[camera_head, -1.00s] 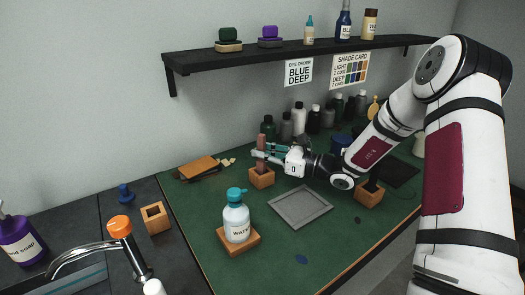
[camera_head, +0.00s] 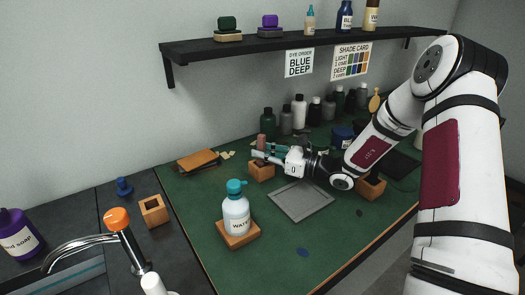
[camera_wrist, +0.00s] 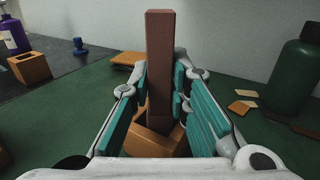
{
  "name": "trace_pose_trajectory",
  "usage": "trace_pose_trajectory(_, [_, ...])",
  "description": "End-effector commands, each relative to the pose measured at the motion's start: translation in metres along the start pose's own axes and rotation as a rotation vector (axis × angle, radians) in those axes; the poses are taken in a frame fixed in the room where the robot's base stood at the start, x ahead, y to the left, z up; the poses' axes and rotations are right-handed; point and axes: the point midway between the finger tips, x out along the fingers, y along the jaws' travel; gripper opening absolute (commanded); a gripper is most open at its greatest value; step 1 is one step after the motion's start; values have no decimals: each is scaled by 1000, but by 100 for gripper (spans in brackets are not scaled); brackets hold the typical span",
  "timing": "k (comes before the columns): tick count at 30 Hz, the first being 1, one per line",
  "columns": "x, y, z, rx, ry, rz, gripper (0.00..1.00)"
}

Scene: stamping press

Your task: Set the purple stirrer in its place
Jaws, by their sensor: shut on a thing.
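A square bar (camera_head: 262,142), reddish-brown to mauve, stands upright between my fingers; no clearly purple stirrer shows, and this bar may be it. My gripper (camera_head: 266,154) is shut on the bar. In the wrist view the bar (camera_wrist: 160,65) rises between the teal finger pads of my gripper (camera_wrist: 160,100). Its lower end meets the wooden block (camera_head: 261,172) on the green mat, which also shows in the wrist view (camera_wrist: 150,146). The bar appears to be in the block's opening, but the fingers partly hide the join and its depth cannot be told.
A water bottle (camera_head: 236,214) stands on a wooden base in front. A grey square tray (camera_head: 300,203) lies to the right, with another wooden block (camera_head: 370,187) beyond. Several bottles (camera_head: 300,112) line the wall behind. An open wooden block (camera_head: 154,211) sits by the tap.

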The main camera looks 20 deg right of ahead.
Motion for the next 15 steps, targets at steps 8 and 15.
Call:
trace_pose_trajectory(8, [0, 0, -3, 1, 0, 0, 0])
trace_pose_trajectory(15, [0, 0, -3, 1, 0, 0, 37])
